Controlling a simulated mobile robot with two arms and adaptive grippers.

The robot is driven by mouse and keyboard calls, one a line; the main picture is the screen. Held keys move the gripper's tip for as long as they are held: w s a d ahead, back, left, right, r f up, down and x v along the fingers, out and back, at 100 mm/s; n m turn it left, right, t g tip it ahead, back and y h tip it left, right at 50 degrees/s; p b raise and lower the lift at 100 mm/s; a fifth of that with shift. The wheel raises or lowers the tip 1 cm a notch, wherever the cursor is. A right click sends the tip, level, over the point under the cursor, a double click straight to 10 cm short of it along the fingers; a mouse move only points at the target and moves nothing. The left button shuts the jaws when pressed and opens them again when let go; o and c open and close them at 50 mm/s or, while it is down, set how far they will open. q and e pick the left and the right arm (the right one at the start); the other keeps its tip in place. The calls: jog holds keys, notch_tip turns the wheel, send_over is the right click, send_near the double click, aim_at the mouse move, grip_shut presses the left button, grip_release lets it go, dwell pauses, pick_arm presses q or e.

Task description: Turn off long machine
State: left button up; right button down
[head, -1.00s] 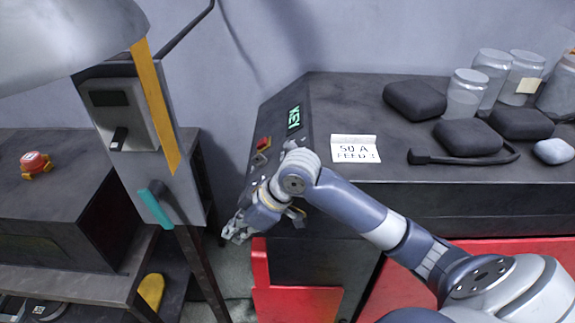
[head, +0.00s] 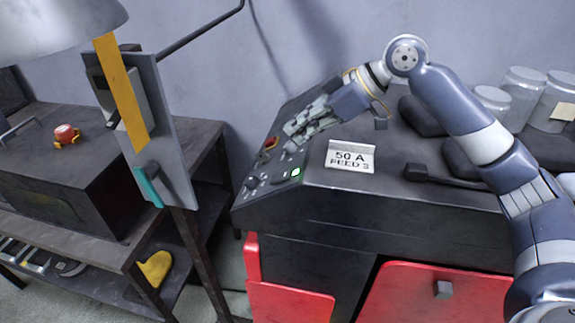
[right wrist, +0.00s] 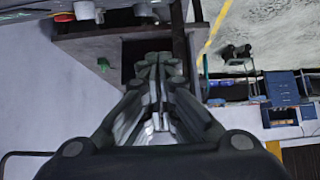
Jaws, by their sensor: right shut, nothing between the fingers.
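A long dark machine (head: 330,195) with red lower panels stands in the middle and right of the head view. Its sloped control panel at the left end carries a red switch (head: 270,143), a small lit green light (head: 296,172) and several small knobs (head: 256,181). My right gripper (head: 290,136) is over the upper part of this panel, just right of the red switch, and covers the display area. I cannot tell whether it touches the panel. In the right wrist view its fingers (right wrist: 158,75) are together and empty. My left gripper is not in view.
A white card (head: 350,156) reading "50 A FEED 3" stands on the machine top. Dark pads and jars (head: 522,95) are behind my right arm. At left, an upright grey panel (head: 165,140) stands by a bench with a dark box (head: 70,180) and red-yellow button (head: 67,134).

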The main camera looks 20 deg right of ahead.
jog(key=p, duration=0.3)
send_over(276, 177)
jog(key=w+a, duration=0.1)
jog(key=a, duration=0.1)
notch_tip(276, 177, down, 7)
jog(key=f, duration=0.1)
jog(key=s+d+f+p, duration=0.1)
jog(key=shift+d+f, duration=0.3)
jog(key=shift+f, duration=0.1)
jog(key=shift+s+d+f, duration=0.1)
jog(key=shift+d+f, duration=0.1)
jog(key=shift+f, duration=0.1)
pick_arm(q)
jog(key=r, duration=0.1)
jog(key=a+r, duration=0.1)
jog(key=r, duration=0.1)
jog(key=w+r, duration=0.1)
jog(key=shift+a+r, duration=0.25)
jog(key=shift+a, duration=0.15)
pick_arm(e)
jog(key=shift+a+f, duration=0.1)
pick_arm(q)
jog(key=shift+p, duration=0.3)
pick_arm(e)
jog(key=shift+f, duration=0.1)
